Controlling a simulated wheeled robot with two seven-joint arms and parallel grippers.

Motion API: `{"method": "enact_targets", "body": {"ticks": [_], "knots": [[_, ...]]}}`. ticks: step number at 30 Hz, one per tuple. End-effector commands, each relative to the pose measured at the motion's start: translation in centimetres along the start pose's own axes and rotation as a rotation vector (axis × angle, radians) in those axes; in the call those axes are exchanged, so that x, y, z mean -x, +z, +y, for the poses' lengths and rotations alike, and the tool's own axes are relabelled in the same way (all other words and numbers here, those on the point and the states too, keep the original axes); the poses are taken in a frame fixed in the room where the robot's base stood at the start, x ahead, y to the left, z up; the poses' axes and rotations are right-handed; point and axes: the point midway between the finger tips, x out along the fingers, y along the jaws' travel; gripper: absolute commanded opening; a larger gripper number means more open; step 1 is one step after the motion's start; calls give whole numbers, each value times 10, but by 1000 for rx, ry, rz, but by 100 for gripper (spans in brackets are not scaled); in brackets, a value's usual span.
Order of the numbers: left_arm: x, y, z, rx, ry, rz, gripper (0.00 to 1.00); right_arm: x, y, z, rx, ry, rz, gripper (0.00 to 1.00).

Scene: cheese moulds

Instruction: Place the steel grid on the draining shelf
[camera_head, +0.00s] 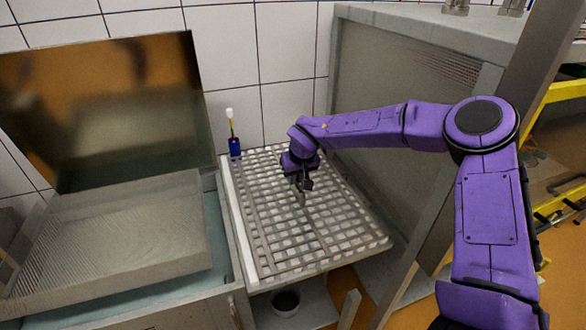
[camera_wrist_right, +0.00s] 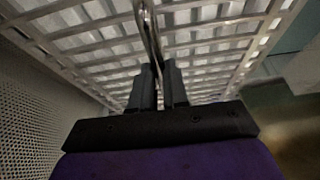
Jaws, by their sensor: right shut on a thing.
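The steel grid (camera_head: 312,222) is a rectangular lattice of metal bars in the middle of the head view, lying roughly flat over the draining shelf (camera_head: 236,235), whose pale left rim shows. The grid hides most of the shelf. I cannot tell whether it touches the shelf or hangs just above it. My right gripper (camera_head: 303,193) points down at the middle of the grid and is shut on a thin upright metal part of it. In the right wrist view, the gripper (camera_wrist_right: 157,88) holds this part, with the lattice (camera_wrist_right: 210,42) beyond it. My left gripper is not in view.
A metal basin (camera_head: 120,235) with a raised shiny lid (camera_head: 105,110) stands at left. A blue-and-white brush-like item (camera_head: 233,135) stands at the shelf's back left corner. A grey cabinet wall (camera_head: 400,130) closes the right side. A dark bowl (camera_head: 286,302) sits below.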

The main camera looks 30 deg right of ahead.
Motion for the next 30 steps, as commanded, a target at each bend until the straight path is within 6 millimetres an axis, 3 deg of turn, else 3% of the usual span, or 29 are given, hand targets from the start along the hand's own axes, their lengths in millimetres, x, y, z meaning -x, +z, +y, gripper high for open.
{"method": "enact_targets", "body": {"ticks": [13, 14, 15, 16, 25, 30], "knots": [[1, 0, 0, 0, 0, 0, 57, -10, 3, -1, 0, -2, 8, 0], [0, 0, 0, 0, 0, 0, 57, -12, 5, 0, 0, 0, 2, 21], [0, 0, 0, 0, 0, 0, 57, -12, 5, 0, 0, 0, 2, 34], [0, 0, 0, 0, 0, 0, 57, -12, 5, 0, 0, 0, 2, 40], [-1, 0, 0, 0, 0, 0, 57, -11, 4, 0, -1, -1, 3, 40], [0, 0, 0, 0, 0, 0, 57, 18, 3, 0, -2, -3, 6, 40]]}}
